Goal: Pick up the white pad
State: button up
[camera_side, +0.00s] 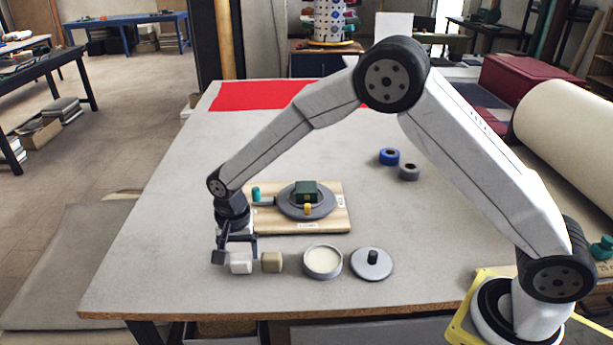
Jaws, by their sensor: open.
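The white pad (241,264) looks like a small pale block on the grey table (170,235), near its front left. My gripper (236,252) points down over it with its jaws open. One dark finger is at the pad's left side and the other is by its upper right. I cannot tell whether either finger touches the pad. The fingers and gripper body hide part of the pad's upper side.
A tan block (272,262) sits close right of the pad. Further right are a round cream-filled dish (323,262) and a grey knobbed lid (372,263). Behind is a wooden board (335,222) with a grey disc and green block (306,191). The table's left is clear.

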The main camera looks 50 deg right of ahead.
jog(key=shift+f, duration=1.35)
jog(key=c, duration=1)
jog(key=shift+r, duration=0.2)
jog(key=shift+w+r, duration=0.1)
jog(key=shift+r, duration=0.45)
jog(key=shift+s+d+r, duration=0.6)
jog(key=shift+s+r, duration=1.3)
jog(key=shift+s, duration=0.4)
jog(key=shift+s+d+r, duration=0.6)
jog(key=shift+s+r, duration=1.35)
jog(key=shift+s, duration=0.3)
jog(key=shift+s+d+r, duration=0.6)
jog(key=shift+s+r, duration=1.3)
jog(key=shift+s, duration=0.4)
